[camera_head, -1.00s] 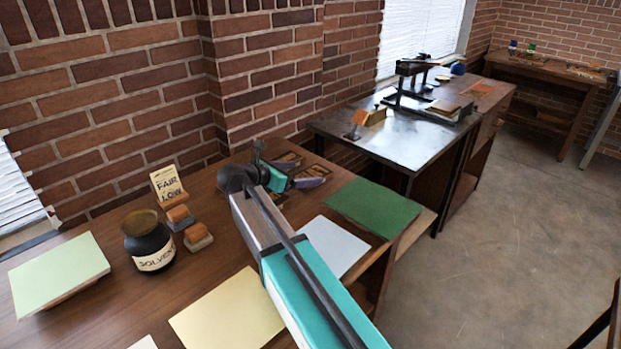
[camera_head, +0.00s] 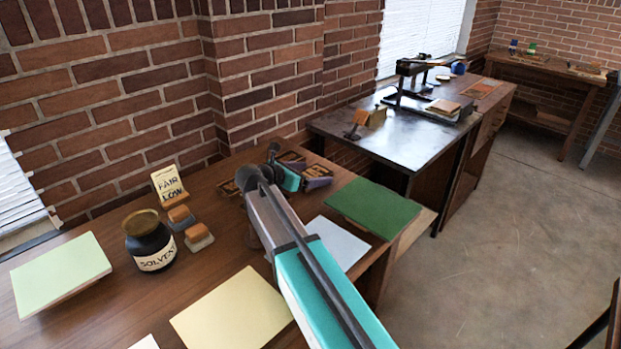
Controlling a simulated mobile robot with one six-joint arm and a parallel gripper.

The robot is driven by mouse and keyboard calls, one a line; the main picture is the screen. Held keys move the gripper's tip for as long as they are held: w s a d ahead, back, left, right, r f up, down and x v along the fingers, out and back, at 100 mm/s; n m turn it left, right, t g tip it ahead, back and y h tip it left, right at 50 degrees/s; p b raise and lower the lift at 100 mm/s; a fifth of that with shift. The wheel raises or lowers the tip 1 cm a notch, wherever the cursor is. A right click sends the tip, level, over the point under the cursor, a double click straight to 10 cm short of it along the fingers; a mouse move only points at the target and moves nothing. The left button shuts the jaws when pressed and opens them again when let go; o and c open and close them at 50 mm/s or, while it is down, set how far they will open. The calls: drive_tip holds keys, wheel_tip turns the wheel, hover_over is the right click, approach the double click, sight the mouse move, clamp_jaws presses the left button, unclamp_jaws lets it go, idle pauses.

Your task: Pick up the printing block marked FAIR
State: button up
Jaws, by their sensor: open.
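My gripper (camera_head: 290,178) is over the back of the near wooden table, partly hidden by my own arm. It is open, with nothing visible between its jaws. Several dark, brown-faced blocks lie close around it: one behind it (camera_head: 292,158) and one with a purple side to its right (camera_head: 318,179). Any marking on them is too small to read, so I cannot tell which is the FAIR block. A small upright card (camera_head: 168,184) reading "FAIR" and "LOW" stands left of the gripper, apart from it.
Two wooden-topped pieces (camera_head: 198,236) and a dark SOLVENT jar (camera_head: 149,243) stand left of my arm. Pale green (camera_head: 62,272), yellow (camera_head: 232,312), light blue (camera_head: 338,242) and dark green (camera_head: 373,208) sheets lie on the table. A brick wall is close behind.

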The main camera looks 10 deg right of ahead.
sight(311, 175)
drive_tip(key=c, duration=1.4)
drive_tip(key=shift+r, duration=0.15)
wheel_tip(311, 175, up, 10)
idle(0.4)
